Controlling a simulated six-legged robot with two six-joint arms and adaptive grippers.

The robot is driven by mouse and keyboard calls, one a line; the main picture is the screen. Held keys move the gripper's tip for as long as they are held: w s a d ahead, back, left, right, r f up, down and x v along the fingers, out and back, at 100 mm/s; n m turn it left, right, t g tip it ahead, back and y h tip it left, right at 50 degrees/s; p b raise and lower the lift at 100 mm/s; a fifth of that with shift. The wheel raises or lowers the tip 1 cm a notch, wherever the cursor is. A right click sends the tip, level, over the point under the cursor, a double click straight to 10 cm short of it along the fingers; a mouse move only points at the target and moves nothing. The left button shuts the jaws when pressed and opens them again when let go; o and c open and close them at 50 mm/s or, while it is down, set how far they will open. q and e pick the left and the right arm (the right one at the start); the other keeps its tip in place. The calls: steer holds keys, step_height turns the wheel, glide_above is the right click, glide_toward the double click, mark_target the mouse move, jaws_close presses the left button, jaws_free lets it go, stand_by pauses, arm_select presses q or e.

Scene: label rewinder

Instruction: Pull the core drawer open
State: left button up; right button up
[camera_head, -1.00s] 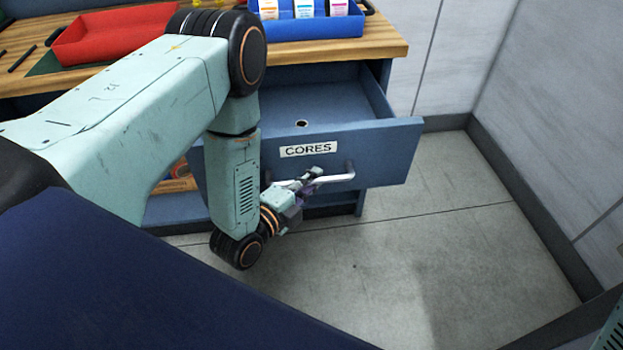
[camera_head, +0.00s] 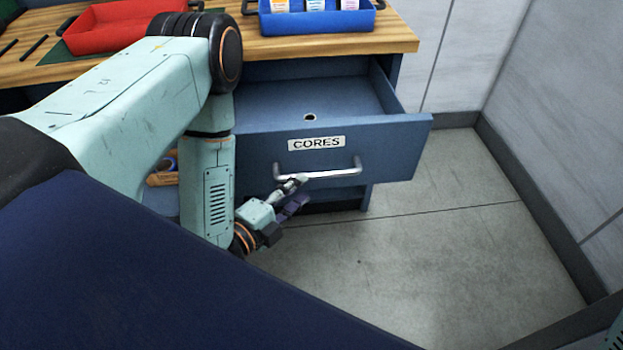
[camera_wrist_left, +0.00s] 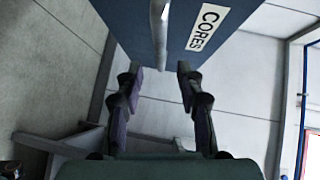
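The blue core drawer (camera_head: 395,150) stands pulled out from the bench, its interior visible in the head view. Its front bears a "CORES" label (camera_head: 316,143), also in the wrist view (camera_wrist_left: 207,27), and a silver bar handle (camera_head: 335,173). My left gripper (camera_head: 298,193) is just below and in front of the handle's left end. In the left wrist view its two fingers (camera_wrist_left: 160,85) are spread apart with nothing between the tips; the handle (camera_wrist_left: 158,22) lies beyond them, by the drawer front. My right gripper is out of view.
The wooden bench top (camera_head: 330,45) above holds a red tray (camera_head: 110,38) and a blue bin (camera_head: 318,22) with labelled items. Grey floor (camera_head: 430,250) is clear to the right of the drawer, bounded by a wall (camera_head: 560,90).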

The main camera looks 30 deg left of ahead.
arm_select(q)
steer(key=shift+v, duration=2.25)
steer(key=shift+d, duration=0.1)
